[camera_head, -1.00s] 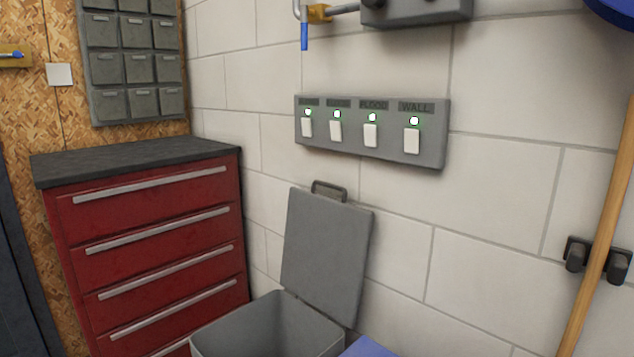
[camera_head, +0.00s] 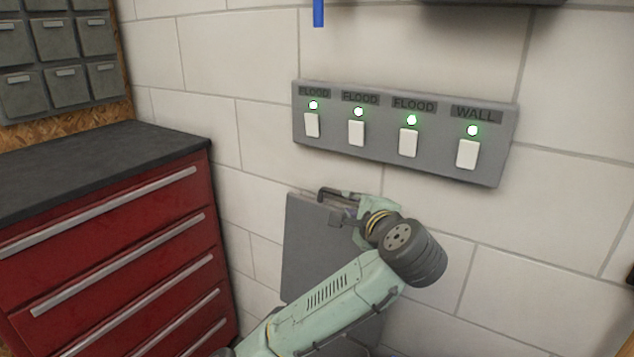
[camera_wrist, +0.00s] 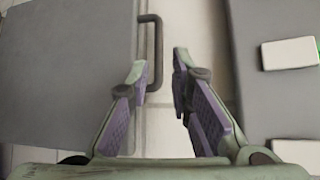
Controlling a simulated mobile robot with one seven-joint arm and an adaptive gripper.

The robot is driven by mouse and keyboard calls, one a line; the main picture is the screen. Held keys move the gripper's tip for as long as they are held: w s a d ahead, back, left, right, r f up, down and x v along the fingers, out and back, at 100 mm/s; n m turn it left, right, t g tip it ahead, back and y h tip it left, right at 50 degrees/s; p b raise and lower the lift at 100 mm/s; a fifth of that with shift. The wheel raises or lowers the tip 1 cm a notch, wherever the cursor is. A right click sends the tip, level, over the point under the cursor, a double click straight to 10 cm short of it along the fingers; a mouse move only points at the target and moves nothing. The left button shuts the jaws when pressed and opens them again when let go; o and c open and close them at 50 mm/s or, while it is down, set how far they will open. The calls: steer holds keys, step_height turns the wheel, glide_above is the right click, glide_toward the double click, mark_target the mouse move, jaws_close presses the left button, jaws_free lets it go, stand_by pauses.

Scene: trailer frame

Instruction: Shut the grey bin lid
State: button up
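The grey bin lid (camera_head: 312,245) stands open and upright against the white block wall, partly hidden by my arm. Its dark handle (camera_head: 338,193) is at the top edge. In the wrist view the lid (camera_wrist: 65,75) fills the left side, with the handle (camera_wrist: 152,52) on its right edge. My gripper (camera_wrist: 163,68) is open, fingers apart, with the handle close by the left fingertip; I cannot tell if they touch. In the head view my gripper (camera_head: 345,207) is at the lid's top, partly hidden by my wrist. The bin body is out of view.
A grey switch panel (camera_head: 385,159) with several lit switches is on the wall just above the lid. A red drawer cabinet (camera_head: 130,240) stands to the left. Bare wall (camera_head: 560,250) lies to the right.

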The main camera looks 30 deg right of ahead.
mark_target(339, 194)
steer(key=p+x, duration=0.1)
steer(key=x, duration=0.4)
steer(key=p+x, duration=0.1)
steer(key=x, duration=0.4)
steer(key=shift+w+d+f, duration=0.15)
steer(key=shift+d+f, duration=0.05)
steer(key=shift+f, duration=0.05)
jaws_close()
stand_by(0.4)
